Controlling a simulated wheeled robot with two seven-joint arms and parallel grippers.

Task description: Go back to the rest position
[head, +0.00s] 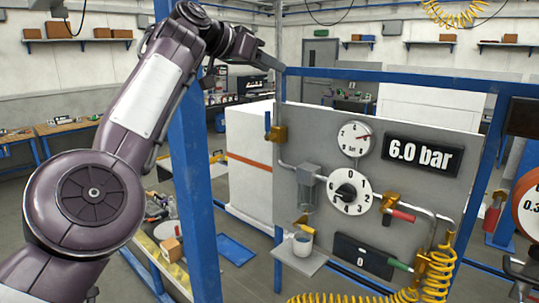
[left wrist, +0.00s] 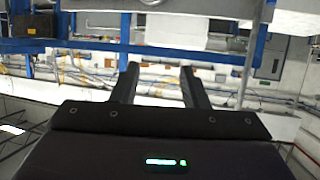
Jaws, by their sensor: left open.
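My left arm rises from the lower left of the head view and bends over at the top. My left gripper (head: 268,62) is at its end, near the blue frame's top corner, above and left of the grey panel (head: 460,185). In the left wrist view my left gripper (left wrist: 158,70) has its two dark fingers apart, with nothing between them. The fingers point into the room, and the wrist picture looks upside down. No right gripper can be made out in either view.
The panel bears a gauge (head: 354,138), a "6.0 bar" display (head: 422,155), a round dial (head: 349,192) and a red-handled valve (head: 400,213). A blue post (head: 195,190) stands beside my left arm. A yellow coiled hose (head: 438,272) hangs at the lower right.

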